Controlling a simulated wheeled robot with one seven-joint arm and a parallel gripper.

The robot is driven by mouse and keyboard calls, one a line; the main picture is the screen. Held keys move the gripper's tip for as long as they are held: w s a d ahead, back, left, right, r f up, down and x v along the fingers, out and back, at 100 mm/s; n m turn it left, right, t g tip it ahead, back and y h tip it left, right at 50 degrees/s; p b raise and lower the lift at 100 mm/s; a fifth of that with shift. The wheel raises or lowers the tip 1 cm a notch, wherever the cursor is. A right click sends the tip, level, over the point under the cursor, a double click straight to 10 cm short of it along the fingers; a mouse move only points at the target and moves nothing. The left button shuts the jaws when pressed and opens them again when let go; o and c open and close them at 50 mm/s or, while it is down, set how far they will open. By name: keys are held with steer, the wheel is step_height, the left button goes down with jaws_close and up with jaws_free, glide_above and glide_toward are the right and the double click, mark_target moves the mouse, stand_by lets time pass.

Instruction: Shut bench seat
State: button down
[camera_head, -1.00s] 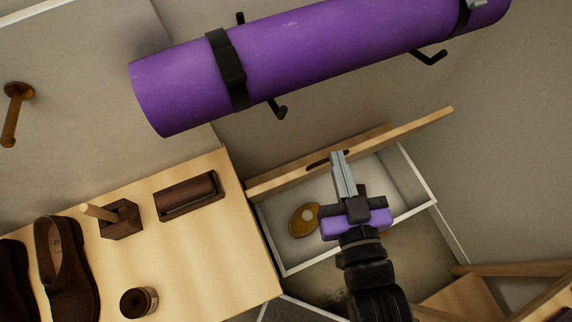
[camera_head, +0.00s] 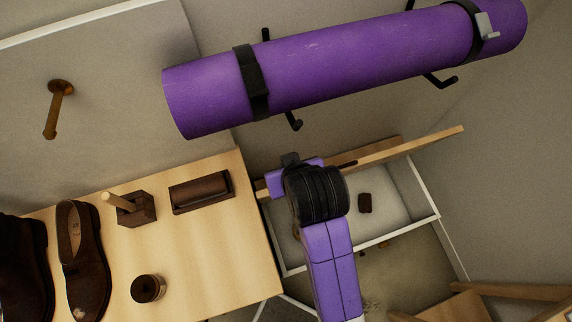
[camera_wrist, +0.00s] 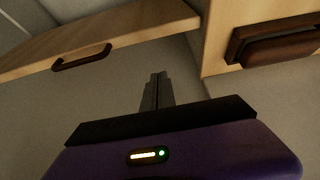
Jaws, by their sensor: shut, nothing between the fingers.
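The bench seat lid (camera_head: 420,145) is a pale wooden panel, standing raised and edge-on over a white-walled compartment (camera_head: 411,228) in the head view.
A small dark block (camera_head: 365,203) lies in the compartment. The fixed bench (camera_head: 215,245) at left bears a brush (camera_head: 202,192), a wooden stand (camera_head: 131,208), a jar (camera_head: 148,289) and shoes (camera_head: 82,260). A purple rolled mat (camera_head: 350,70) hangs on wall hooks above.

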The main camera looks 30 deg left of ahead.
steer(key=f, duration=0.2)
steer(key=f+p, duration=0.1)
steer(key=f, duration=0.2)
steer(key=w+a+f, duration=0.1)
steer(key=f, duration=0.2)
steer(key=shift+w, duration=0.1)
steer(key=shift+s+d+f, duration=0.2)
steer(key=shift+s+d, duration=0.1)
steer(key=shift+s, duration=0.05)
